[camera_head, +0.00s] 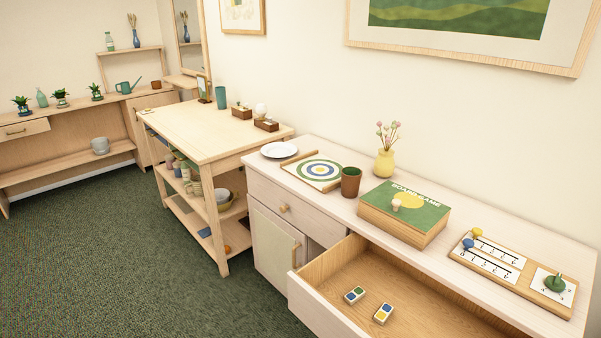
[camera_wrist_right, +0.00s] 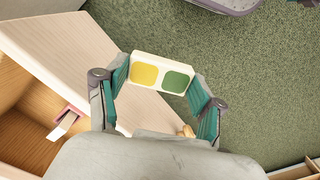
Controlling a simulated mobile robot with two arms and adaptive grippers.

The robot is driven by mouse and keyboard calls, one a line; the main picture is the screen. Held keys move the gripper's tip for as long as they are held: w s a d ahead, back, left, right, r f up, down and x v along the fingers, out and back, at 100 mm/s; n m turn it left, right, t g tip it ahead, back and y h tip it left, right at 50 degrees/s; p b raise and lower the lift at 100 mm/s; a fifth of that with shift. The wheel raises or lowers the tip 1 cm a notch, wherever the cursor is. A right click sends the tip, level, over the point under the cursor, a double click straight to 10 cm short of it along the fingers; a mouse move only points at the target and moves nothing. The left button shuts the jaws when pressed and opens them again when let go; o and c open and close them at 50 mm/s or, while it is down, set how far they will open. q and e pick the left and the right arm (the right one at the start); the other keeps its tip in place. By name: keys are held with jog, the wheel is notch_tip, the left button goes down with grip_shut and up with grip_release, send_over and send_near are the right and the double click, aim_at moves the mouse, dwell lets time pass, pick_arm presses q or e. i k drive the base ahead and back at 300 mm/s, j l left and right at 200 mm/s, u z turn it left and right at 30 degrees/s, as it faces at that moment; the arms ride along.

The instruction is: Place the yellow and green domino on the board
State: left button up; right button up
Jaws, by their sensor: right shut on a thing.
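The domino (camera_wrist_right: 162,73) with one yellow and one green square on a white face is between the fingers of my right gripper (camera_wrist_right: 159,78) in the right wrist view. The gripper is shut on it. A wooden board (camera_head: 541,296) with white number strips, a yellow peg, a blue peg and a green spinner-like piece lies at the right of the dresser top in the head view. A blue and green domino (camera_head: 355,295) and a blue and yellow domino (camera_head: 383,314) lie in the open drawer (camera_head: 345,268). Neither gripper shows in the head view.
A boardgame box (camera_head: 405,212), a brown cup (camera_head: 350,182), a yellow vase (camera_head: 384,163), a round target board (camera_head: 319,171) and a white plate (camera_head: 279,150) stand on the dresser. The open drawer juts out in front. Bare dresser top lies between box and board.

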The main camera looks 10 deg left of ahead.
aim_at(321, 170)
jog(key=i+j+u, duration=0.1)
jog(key=u, duration=0.3)
jog(key=i+j+u, duration=0.15)
jog(key=u, duration=0.25)
jog(key=i+u, duration=0.2)
jog(key=u, duration=0.2)
jog(key=i+j, duration=0.1)
jog(key=i, duration=0.25)
jog(key=i+j, duration=0.1)
jog(key=i, duration=0.25)
